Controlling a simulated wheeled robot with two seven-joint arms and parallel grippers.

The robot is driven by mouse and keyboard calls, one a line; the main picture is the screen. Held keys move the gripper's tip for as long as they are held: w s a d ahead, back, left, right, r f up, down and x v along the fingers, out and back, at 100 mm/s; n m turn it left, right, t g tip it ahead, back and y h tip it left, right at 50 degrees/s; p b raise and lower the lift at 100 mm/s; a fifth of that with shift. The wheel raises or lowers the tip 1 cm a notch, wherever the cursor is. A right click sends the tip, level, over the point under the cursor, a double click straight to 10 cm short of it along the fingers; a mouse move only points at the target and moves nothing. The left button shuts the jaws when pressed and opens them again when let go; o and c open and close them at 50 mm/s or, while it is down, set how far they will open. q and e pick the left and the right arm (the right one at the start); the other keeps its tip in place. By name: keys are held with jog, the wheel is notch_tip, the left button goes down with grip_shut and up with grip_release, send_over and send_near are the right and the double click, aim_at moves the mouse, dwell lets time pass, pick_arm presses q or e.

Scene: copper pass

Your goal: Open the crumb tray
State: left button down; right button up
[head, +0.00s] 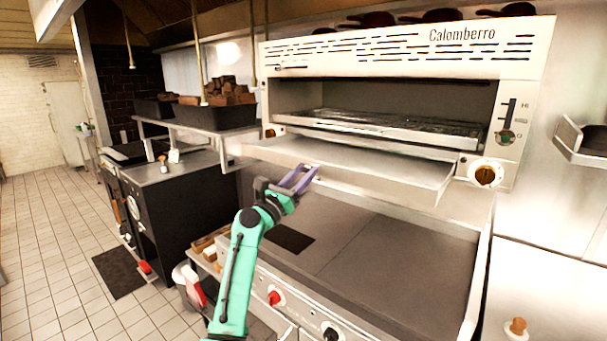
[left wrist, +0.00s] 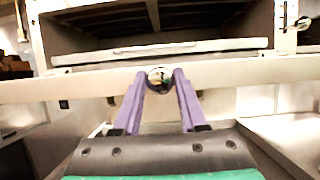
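The crumb tray (head: 380,168) is a flat pale metal tray under the grill opening of the Calomberro unit (head: 400,50). It sticks out from the unit, and its top surface shows in the head view. Its front panel (left wrist: 240,74) runs across the left wrist view. A round shiny knob (left wrist: 159,78) sits on the middle of that panel. My left gripper (head: 308,172) is at the tray's front edge. In the left wrist view its purple fingers (left wrist: 160,80) close on both sides of the knob. My right gripper is not in view.
A flat dark griddle (head: 390,260) lies below the tray, with control knobs along its front. A shelf (head: 185,130) with a black bin of wood (head: 215,115) stands left of the unit. A wall shelf (head: 585,145) is at the right. Tiled floor is open at left.

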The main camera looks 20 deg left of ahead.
pick_arm(q)
jog(key=shift+c, duration=2.3)
grip_release()
jog(key=shift+s, duration=0.1)
jog(key=shift+s+a+f, duration=0.1)
jog(key=shift+s+f, duration=0.1)
jog(key=shift+f, duration=0.05)
jog(key=b+v, duration=0.4)
jog(key=v, duration=1)
jog(key=shift+r, duration=0.2)
